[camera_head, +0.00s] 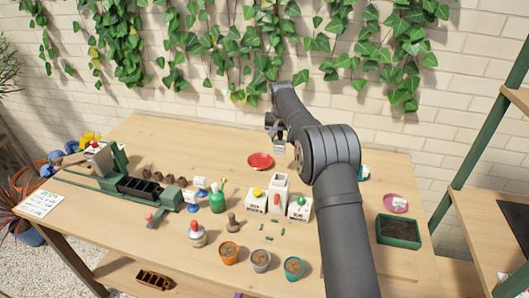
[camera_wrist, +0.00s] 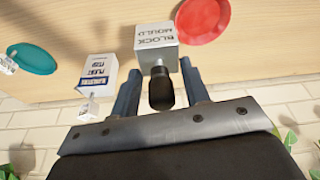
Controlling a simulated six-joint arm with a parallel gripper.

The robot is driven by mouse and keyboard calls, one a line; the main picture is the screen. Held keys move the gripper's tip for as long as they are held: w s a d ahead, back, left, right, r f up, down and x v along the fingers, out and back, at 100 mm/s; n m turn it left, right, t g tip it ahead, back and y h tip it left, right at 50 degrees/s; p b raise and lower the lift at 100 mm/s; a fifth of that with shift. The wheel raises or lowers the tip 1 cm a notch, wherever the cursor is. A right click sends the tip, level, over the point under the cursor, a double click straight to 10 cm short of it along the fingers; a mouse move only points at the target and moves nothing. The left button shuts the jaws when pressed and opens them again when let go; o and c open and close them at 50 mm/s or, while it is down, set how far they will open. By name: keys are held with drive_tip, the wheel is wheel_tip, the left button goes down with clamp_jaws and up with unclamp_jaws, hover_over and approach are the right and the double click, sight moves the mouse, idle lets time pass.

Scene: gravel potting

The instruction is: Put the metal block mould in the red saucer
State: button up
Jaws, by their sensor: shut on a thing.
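The metal block mould (camera_wrist: 157,40) is a grey cube lettered "BLOCK MOULD" with a dark handle (camera_wrist: 161,90). My gripper (camera_wrist: 160,70) is shut on the handle, which sits between the two fingers. In the head view the mould (camera_head: 279,149) hangs below my gripper (camera_head: 277,138), toward the back of the table. The red saucer (camera_head: 260,161) lies just left of the mould and slightly nearer, with nothing on it. In the wrist view the red saucer (camera_wrist: 204,20) shows beside the mould. I cannot tell the mould's exact height above the table.
A green tray (camera_head: 398,231) and pink saucer (camera_head: 395,203) are at right. A teal saucer (camera_wrist: 33,60) shows in the wrist view. The wall with ivy is close behind.

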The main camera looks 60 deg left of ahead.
drive_tip(key=shift+s+a+f, duration=0.6)
drive_tip(key=shift+a+f, duration=0.2)
drive_tip(key=shift+f, duration=0.45)
drive_tip(key=shift+s+a+f, duration=0.65)
drive_tip(key=shift+a+f, duration=0.1)
drive_tip(key=shift+f, duration=0.5)
drive_tip(key=shift+s+a+f, duration=0.6)
drive_tip(key=shift+a+f, duration=0.2)
drive_tip(key=shift+f, duration=0.45)
drive_tip(key=shift+f, duration=0.55)
drive_tip(key=o, duration=1.1)
drive_tip(key=v, duration=1.3)
